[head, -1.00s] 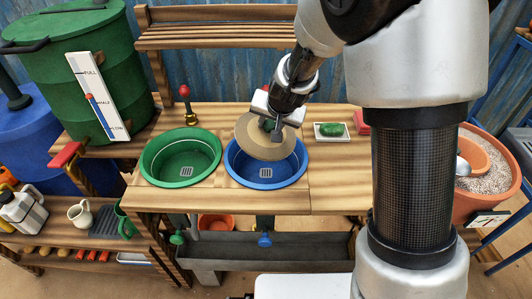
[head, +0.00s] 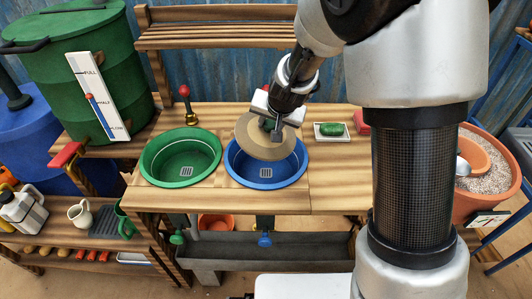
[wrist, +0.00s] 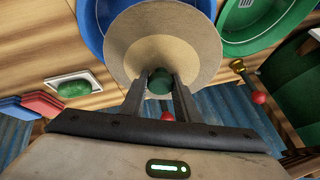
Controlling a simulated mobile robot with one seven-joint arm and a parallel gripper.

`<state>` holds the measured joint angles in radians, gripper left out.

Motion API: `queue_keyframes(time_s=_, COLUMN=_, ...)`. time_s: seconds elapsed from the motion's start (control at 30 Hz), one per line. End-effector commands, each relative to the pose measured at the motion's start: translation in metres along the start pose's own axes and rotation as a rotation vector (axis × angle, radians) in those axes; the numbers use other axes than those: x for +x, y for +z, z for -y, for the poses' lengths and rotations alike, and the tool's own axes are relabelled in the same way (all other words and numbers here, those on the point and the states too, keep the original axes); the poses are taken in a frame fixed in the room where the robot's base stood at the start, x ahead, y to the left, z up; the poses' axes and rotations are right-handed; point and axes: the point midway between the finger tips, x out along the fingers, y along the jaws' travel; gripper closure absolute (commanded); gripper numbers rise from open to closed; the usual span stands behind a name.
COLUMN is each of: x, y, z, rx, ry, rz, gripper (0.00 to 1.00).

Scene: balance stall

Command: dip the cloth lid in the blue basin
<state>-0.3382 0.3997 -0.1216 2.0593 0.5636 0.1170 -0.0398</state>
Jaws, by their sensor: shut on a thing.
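The cloth lid (head: 262,142) is a round tan disc, held tilted over the blue basin (head: 240,176). In the wrist view the lid (wrist: 195,40) shows a green knob (wrist: 159,84) between the fingers. My gripper (head: 275,128) is shut on that knob; its two dark fingers (wrist: 160,82) close on it from both sides. The lid covers the upper part of the basin in the head view. Whether its lower edge touches the basin's inside, I cannot tell. The blue basin also shows behind the lid in the wrist view (wrist: 93,28).
A green basin (head: 168,168) is set in the counter left of the blue one. A white dish with green soap (head: 332,130) lies to the right. A red-knobbed tap (head: 186,98) stands behind the basins. A large green barrel (head: 70,65) stands at the left.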

Motion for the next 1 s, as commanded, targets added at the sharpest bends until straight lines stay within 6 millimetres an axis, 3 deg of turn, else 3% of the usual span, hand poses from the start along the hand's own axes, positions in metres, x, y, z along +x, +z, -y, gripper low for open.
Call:
queue_keyframes(time_s=0.4, x=-0.002, y=-0.001, z=0.001, rx=0.0, ry=0.0, rz=-0.001, gripper=0.89)
queue_keyframes(time_s=0.8, x=-0.032, y=-0.019, z=0.011, rx=-0.001, ry=-0.001, rz=-0.001, gripper=0.89)
queue_keyframes(time_s=1.0, x=-0.034, y=-0.02, z=0.011, rx=0.0, ry=0.0, rz=-0.001, gripper=0.89)
